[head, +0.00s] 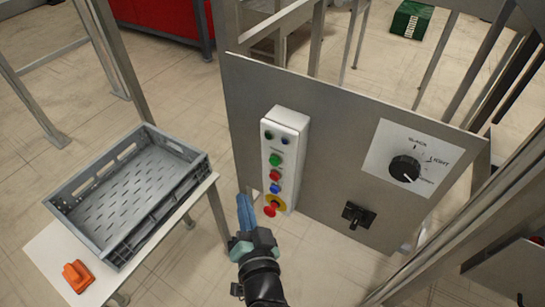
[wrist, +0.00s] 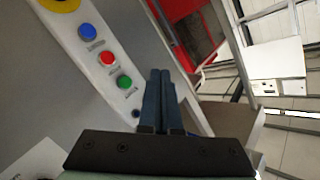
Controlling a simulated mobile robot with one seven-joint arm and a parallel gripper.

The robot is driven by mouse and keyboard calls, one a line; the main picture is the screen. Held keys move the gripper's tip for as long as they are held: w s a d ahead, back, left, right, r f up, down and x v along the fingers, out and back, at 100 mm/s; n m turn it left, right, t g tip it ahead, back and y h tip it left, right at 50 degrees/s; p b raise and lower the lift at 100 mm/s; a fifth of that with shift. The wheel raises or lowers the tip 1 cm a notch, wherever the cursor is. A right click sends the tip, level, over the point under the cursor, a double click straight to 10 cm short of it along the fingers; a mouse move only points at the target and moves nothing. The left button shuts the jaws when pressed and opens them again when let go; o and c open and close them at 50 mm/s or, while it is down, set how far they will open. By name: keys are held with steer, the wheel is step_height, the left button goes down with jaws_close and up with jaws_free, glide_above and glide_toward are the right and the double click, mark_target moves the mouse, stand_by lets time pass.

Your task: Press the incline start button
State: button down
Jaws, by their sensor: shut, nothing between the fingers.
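A white button box (head: 288,117) is fixed upright on a grey panel. Its front carries a green button (head: 275,160), a red button (head: 275,175), a blue button (head: 275,188) and a red knob on a yellow ring (head: 271,209). Small dark buttons sit at its top. The labels are too small to read. In the wrist view the green button (wrist: 124,82), red button (wrist: 107,58) and blue button (wrist: 87,32) lie left of my fingers. My gripper (head: 241,198) is shut and empty, left of the box's lower end. Its fingertips (wrist: 160,72) appear apart from the buttons.
The grey panel (head: 340,95) also bears a black rotary dial (head: 404,169) and a black switch (head: 356,214). A grey crate (head: 180,150) stands on a white table (head: 45,245) at left, beside an orange object (head: 77,276). Metal posts frame the right side.

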mark_target(274, 162)
steer(key=shift+w+d, duration=0.1)
steer(key=w+d+b, duration=0.2)
steer(key=w+d, duration=0.3)
steer(key=w, duration=0.2)
stand_by(0.4)
stand_by(2.0)
steer(key=shift+w+d+b, duration=0.25)
steer(key=shift+w+b, duration=0.05)
steer(key=shift+b, duration=0.1)
steer(key=shift+w+d, duration=0.3)
steer(key=shift+w, duration=0.05)
stand_by(0.8)
steer(key=shift+s, duration=0.1)
steer(key=shift+s+a, duration=0.5)
steer(key=shift+s, duration=0.1)
